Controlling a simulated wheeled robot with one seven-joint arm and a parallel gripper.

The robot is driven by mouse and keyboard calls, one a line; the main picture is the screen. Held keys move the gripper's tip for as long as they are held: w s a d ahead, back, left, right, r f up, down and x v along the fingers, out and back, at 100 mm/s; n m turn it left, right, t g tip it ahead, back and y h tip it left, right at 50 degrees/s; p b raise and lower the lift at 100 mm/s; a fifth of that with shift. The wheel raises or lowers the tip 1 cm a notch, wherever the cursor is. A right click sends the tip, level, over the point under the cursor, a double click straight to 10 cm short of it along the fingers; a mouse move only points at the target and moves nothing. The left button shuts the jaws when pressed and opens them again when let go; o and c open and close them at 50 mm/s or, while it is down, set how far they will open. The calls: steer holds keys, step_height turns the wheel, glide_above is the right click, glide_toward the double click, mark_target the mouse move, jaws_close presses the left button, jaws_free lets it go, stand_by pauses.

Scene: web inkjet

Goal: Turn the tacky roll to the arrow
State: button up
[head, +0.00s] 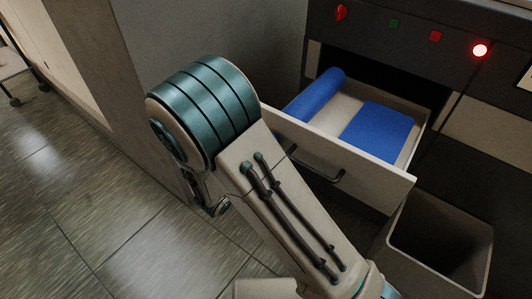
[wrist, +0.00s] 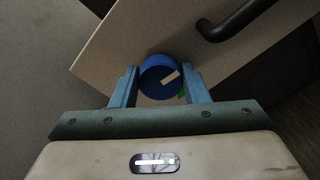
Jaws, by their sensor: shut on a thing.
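The tacky roll (head: 315,95) is a blue cylinder along the left side of an open drawer in the head view. In the wrist view, its round blue end (wrist: 155,77) shows at the drawer front, with a tan stripe (wrist: 171,77) slanting toward the right and slightly up. A small green mark (wrist: 182,94), perhaps the arrow, lies at the lower right of that end, partly hidden by a finger; its shape is unclear. My gripper (wrist: 160,83) is shut on the roll's end, one finger on each side. The head view hides my gripper behind my arm.
The pale drawer (head: 385,184) has a dark handle (head: 316,168), which is right of my gripper in the wrist view. A blue sheet (head: 378,132) lies inside. A panel with a lit red lamp (head: 480,50) is above; an open bin (head: 440,245) stands below right.

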steer(key=m+b, duration=0.5)
steer(key=b, duration=0.5)
steer(key=m+b, duration=0.6)
steer(key=b, duration=0.3)
steer(key=m+b, duration=0.5)
steer(key=b, duration=0.5)
steer(key=shift+f+m+b, duration=0.3)
steer(key=shift+b, duration=0.05)
steer(key=shift+r, duration=0.1)
steer(key=o, duration=1)
steer(key=p+v, duration=0.2)
steer(key=v, duration=1.2)
